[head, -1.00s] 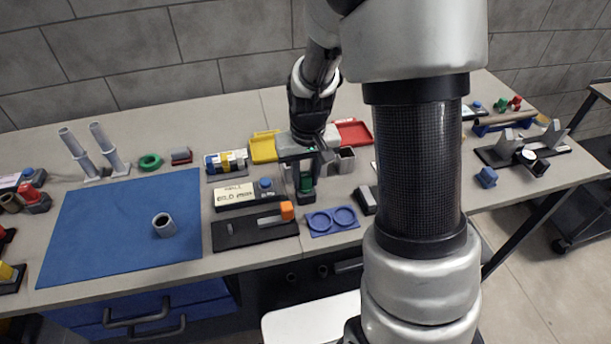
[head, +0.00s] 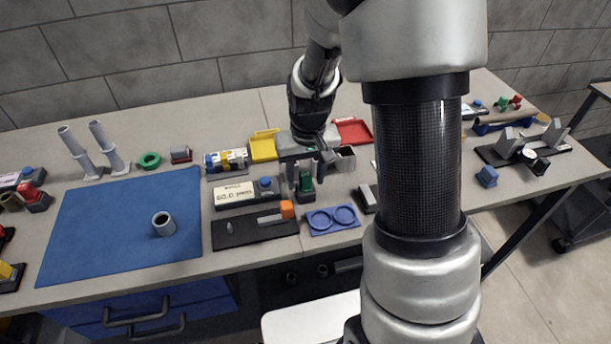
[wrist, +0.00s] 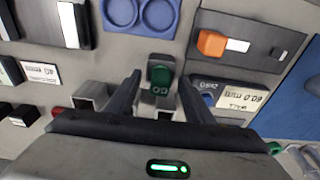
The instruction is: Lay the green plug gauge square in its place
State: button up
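The green plug gauge (head: 306,181) stands on a small dark base near the middle of the bench. It also shows in the wrist view (wrist: 160,77), with pale marking on its near part. My gripper (head: 306,171) is open, with one finger on each side of the gauge. In the wrist view, my gripper (wrist: 160,83) shows a gap between each finger and the green part. The gauge's lower end is partly hidden, and I cannot tell which spot is its place.
A labelled box with a blue knob (head: 234,194) and a black tray with an orange-handled piece (head: 252,231) lie to the left. A blue two-ring holder (head: 332,220) is in front. Grey blocks (head: 345,158) stand close behind right. The blue mat (head: 120,225) is mostly clear.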

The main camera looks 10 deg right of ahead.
notch_tip(320, 180, up, 17)
jog(key=s+p, duration=0.1)
jog(key=s, duration=0.1)
jog(key=shift+r+p, duration=0.15)
jog(key=shift+p, duration=0.2)
jog(key=shift+s, duration=0.1)
jog(key=s+r+t+p, duration=0.4)
jog(key=s+r, duration=0.8)
jog(key=s, duration=0.4)
jog(key=shift+s+r+p, duration=0.15)
jog(key=shift+r+p, duration=0.2)
jog(key=shift+p, duration=0.35)
